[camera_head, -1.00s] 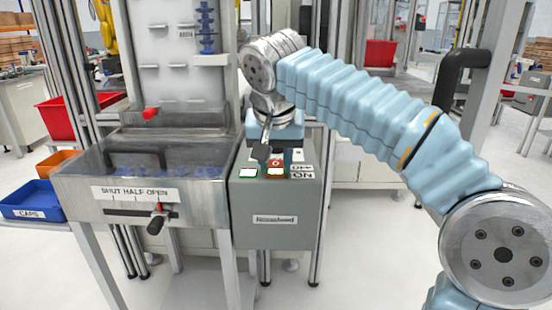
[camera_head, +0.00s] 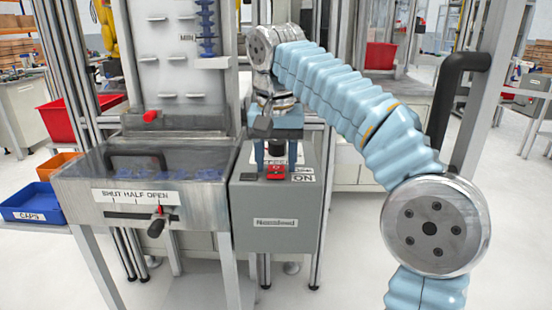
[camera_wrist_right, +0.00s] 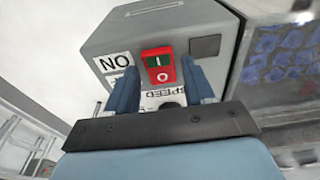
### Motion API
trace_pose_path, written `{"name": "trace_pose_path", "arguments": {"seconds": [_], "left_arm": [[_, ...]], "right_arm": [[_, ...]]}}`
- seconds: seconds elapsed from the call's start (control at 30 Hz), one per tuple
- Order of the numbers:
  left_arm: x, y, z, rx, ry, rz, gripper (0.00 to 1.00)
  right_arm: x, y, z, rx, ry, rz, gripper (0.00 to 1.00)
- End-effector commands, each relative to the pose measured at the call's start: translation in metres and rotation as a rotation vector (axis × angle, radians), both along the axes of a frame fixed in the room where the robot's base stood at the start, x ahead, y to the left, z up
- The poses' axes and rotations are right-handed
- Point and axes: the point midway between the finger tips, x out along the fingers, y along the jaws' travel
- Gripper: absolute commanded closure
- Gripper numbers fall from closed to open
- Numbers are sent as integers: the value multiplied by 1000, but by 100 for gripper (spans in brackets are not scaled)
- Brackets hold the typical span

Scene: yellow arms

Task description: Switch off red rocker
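The red rocker (camera_head: 276,173) is on the sloped top of the grey control box (camera_head: 262,210). In the right wrist view the rocker (camera_wrist_right: 158,64) shows a dark green half marked with a line and a red half marked with a circle. Neither half looks lit, and I cannot tell which half is pressed in. My right gripper (camera_head: 279,162) is above the box, its two blue fingers apart and empty, one to each side of the rocker in the wrist view. I cannot tell whether they touch the box. My left gripper is not in view.
A dark square indicator (camera_wrist_right: 205,46) is beside the rocker. A dark knob (camera_head: 275,153) shows between my fingers. The metal hopper (camera_head: 130,185) with a clear lid and black-handled shutter adjoins the box on the left. A black handle (camera_head: 458,95) stands near my right arm.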

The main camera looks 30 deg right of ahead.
Motion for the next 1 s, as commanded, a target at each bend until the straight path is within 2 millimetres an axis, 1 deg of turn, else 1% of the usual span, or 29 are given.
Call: {"name": "trace_pose_path", "arguments": {"seconds": [0.57,0.73,0.97,1.0], "left_arm": [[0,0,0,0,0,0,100],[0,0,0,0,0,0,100],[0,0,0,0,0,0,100],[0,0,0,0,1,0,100]], "right_arm": [[-1,0,-1,-6,-6,0,38],[-4,1,-1,-46,-69,0,38],[-9,5,-3,-139,-223,3,38],[-12,2,3,-139,-228,0,38]]}}
